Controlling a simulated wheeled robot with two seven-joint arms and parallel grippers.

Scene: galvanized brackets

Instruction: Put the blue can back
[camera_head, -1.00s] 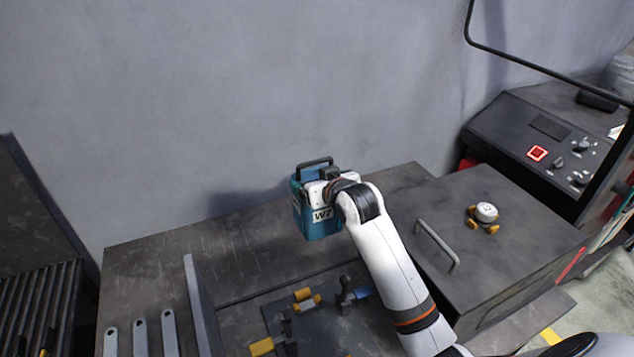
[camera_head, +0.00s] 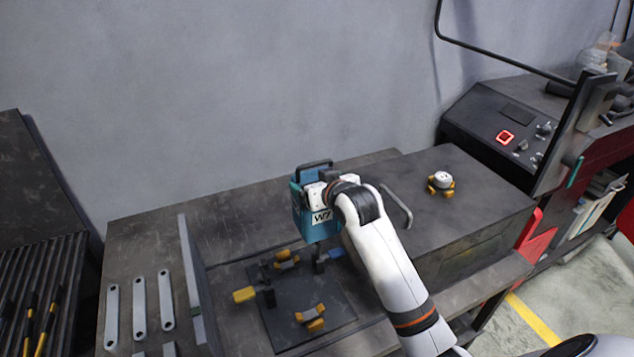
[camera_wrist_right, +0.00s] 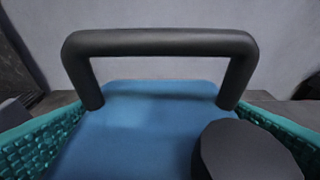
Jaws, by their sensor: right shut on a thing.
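The blue can (camera_head: 316,219) is a boxy blue container with a black handle on top and a white label with dark lettering. My right gripper (camera_head: 316,190) is shut on it near the top in the head view. The can looks held above the dark workbench, though the gap under it is hard to judge. In the right wrist view the can's blue top (camera_wrist_right: 140,130), its black handle (camera_wrist_right: 160,42) and a round black cap fill the picture between teal finger pads. My left gripper is not in view.
A dark fixture plate (camera_head: 300,315) with yellow and blue clamps lies in front of the can. An upright divider (camera_head: 196,280) and flat metal bars (camera_head: 139,305) are to its left. A dark box (camera_head: 455,215) with a handle stands right. Bench behind divider is clear.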

